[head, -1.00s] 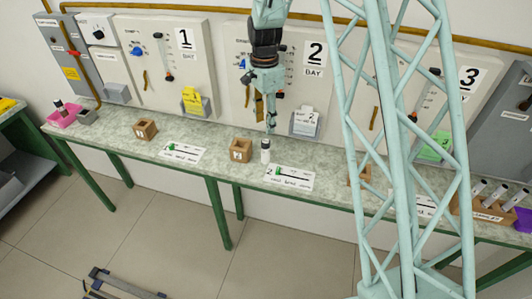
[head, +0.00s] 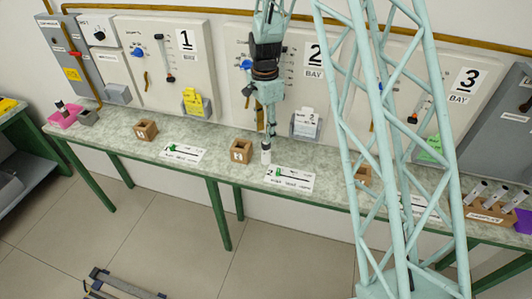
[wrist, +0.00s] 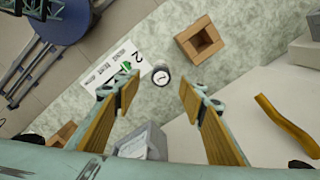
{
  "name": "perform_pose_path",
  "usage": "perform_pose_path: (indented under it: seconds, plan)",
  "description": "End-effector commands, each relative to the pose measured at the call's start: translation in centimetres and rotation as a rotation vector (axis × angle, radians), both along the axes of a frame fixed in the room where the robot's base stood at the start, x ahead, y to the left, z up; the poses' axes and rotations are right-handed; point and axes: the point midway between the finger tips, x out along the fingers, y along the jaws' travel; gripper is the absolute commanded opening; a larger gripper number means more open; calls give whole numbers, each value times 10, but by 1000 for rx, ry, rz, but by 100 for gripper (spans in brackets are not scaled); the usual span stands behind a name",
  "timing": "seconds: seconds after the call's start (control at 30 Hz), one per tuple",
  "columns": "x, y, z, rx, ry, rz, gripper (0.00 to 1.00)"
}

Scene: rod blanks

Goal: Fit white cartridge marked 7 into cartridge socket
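A white cylinder with a dark top (head: 266,154) stands upright on the bench beside a wooden block at bay 2. In the wrist view its round end (wrist: 161,75) shows between the fingers; I cannot read a 7 on it. My gripper (head: 270,136) points down just above it. In the wrist view my gripper (wrist: 158,82) is open, with a gap on both sides of the cylinder. A second dark-and-white cylinder (head: 60,107) stands in a pink tray at the far left. A small grey block (head: 88,118) beside that tray may be the cartridge socket; its opening is unclear.
The hollow wooden block (head: 240,150) stands close left of the cylinder, and a white card (head: 289,179) lies to its right. A bay 2 holder (head: 305,125) is behind. A rack with several white tubes (head: 487,208) is at far right.

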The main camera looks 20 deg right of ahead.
Motion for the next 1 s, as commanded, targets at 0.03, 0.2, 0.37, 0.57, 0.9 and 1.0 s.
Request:
perform_pose_path:
  seconds: [0.03, 0.2, 0.37, 0.57, 0.9, 1.0]
  plan:
    - [0, 0, -6, 0, 2, 0, 38]
    - [0, 0, -24, 0, 2, 0, 38]
    - [0, 0, -39, 0, 0, 0, 38]
    - [1, 0, -51, 0, -1, 0, 38]
    - [1, 0, -54, 0, -1, 0, 38]
    - [1, 0, -54, 0, -1, 0, 38]
